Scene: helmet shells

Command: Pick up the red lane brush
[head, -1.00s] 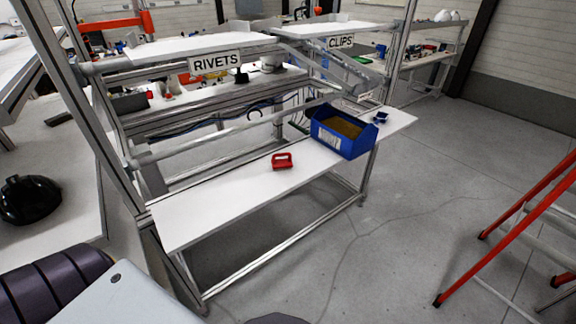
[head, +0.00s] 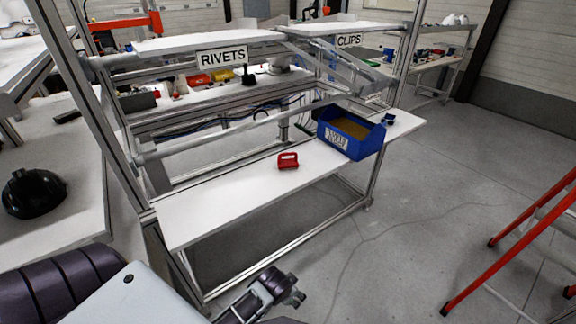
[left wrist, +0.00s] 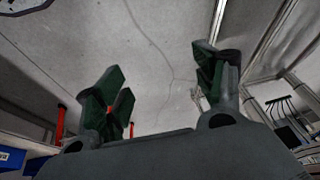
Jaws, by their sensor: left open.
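The red lane brush (head: 288,161) is a small red piece with a handle-like top. It rests on the white lower shelf (head: 215,208), left of the blue bin. My left gripper (head: 295,291) is at the bottom of the head view, in front of and below the shelf edge, well apart from the brush. In the left wrist view its two dark green fingers (left wrist: 165,78) are spread open with only floor between them. The brush cannot be made out in that view. My right gripper is not in view.
A blue bin (head: 363,145) stands on the shelf right of the brush, with a small blue item (head: 388,119) beyond it. Metal rails and the RIVETS tray (head: 205,41) are above and behind the shelf. A red ladder (head: 510,235) stands at right. Open floor lies between.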

